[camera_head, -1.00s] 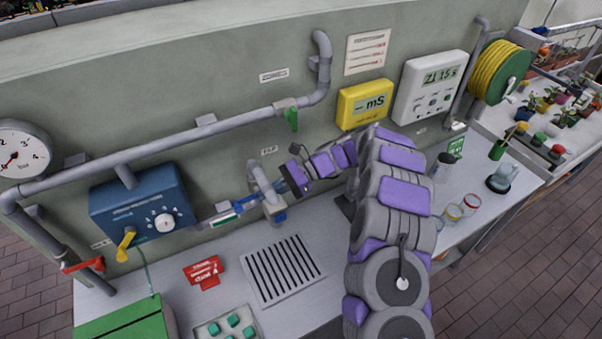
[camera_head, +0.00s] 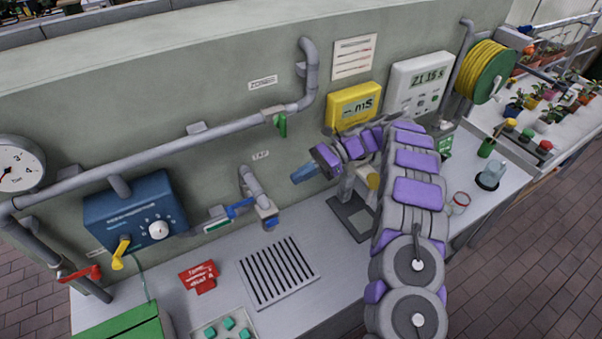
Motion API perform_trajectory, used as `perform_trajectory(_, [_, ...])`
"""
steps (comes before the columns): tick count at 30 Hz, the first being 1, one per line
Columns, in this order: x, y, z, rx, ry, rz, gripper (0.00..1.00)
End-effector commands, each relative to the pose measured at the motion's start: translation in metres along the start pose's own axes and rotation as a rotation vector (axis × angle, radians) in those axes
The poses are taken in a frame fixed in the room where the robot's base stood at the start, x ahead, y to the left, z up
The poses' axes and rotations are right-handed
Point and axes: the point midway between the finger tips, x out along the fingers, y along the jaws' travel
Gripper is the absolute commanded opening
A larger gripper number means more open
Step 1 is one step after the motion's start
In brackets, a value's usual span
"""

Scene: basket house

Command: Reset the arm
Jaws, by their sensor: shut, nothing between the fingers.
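My arm reaches up from the bottom right over the bench (camera_head: 330,285), with grey and purple links bent to the left at the wrist. My gripper (camera_head: 297,177) is the blue-grey end piece. It is shut and empty, in the air in front of the wall. It points left, to the right of the grey tap (camera_head: 255,187) and apart from it. The arm hides part of the bench and some items at the right.
A blue control box (camera_head: 135,213) with a dial and yellow lever is at the left. A slatted drain (camera_head: 279,272) lies on the bench. A yellow meter (camera_head: 354,104) and white timer (camera_head: 419,82) hang behind the arm. A hose reel (camera_head: 487,75) is at the right.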

Motion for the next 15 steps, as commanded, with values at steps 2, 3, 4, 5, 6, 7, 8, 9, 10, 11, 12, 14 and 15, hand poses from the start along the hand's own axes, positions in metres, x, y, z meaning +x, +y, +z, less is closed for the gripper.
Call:
perform_trajectory(2, [-0.001,0.000,0.000,0.000,-0.001,0.000,0.00])
perform_trajectory(3, [-0.001,0.000,0.000,0.000,-0.001,0.001,0.00])
perform_trajectory(4, [0.000,0.000,0.000,0.001,-0.001,0.001,0.00])
perform_trajectory(5, [0.000,0.000,0.000,0.001,-0.001,0.001,0.00])
perform_trajectory(6, [0.000,0.000,0.000,0.001,-0.001,0.001,0.00])
perform_trajectory(7, [0.000,0.000,0.000,0.000,0.000,0.001,0.00])
perform_trajectory(8, [0.000,0.000,0.001,0.000,0.000,0.002,0.00])
perform_trajectory(9, [0.001,0.001,0.001,-0.002,0.002,0.002,0.00])
perform_trajectory(10, [0.001,0.001,0.003,-0.005,0.005,0.003,0.00])
perform_trajectory(11, [0.001,0.003,0.004,-0.009,0.009,0.004,0.00])
perform_trajectory(12, [0.002,0.004,0.007,-0.016,0.017,0.006,0.00])
perform_trajectory(14, [0.003,0.008,0.014,-0.032,0.032,0.008,0.00])
perform_trajectory(15, [0.004,0.011,0.019,-0.046,0.047,0.011,0.00])
